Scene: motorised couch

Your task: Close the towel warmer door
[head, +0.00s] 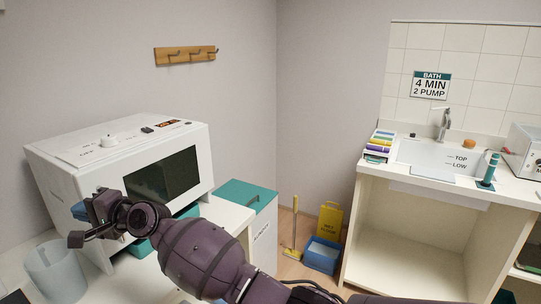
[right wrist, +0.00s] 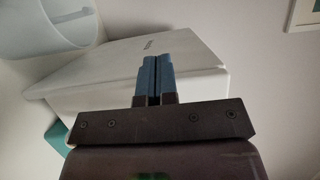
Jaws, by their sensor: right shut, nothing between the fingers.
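The towel warmer (head: 60,170) is a white box on the counter at the left in the head view. Its door, a white front panel with a dark window (head: 165,176), faces right. Teal items show below the panel; I cannot tell exactly how far the door stands open. My right gripper (head: 80,211) is at the warmer's lower left front, its arm crossing before the door. In the right wrist view the blue fingertips (right wrist: 154,75) are together and empty, with the white warmer (right wrist: 110,75) behind them. Whether they touch it is unclear. My left gripper is out of view.
A pale cup (head: 52,268) stands on the counter near my right gripper; it also shows in the wrist view (right wrist: 45,25). A teal-lidded bin (head: 245,195) stands right of the counter. A sink cabinet (head: 405,240) is at the right. Wall hooks (head: 185,55) hang above.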

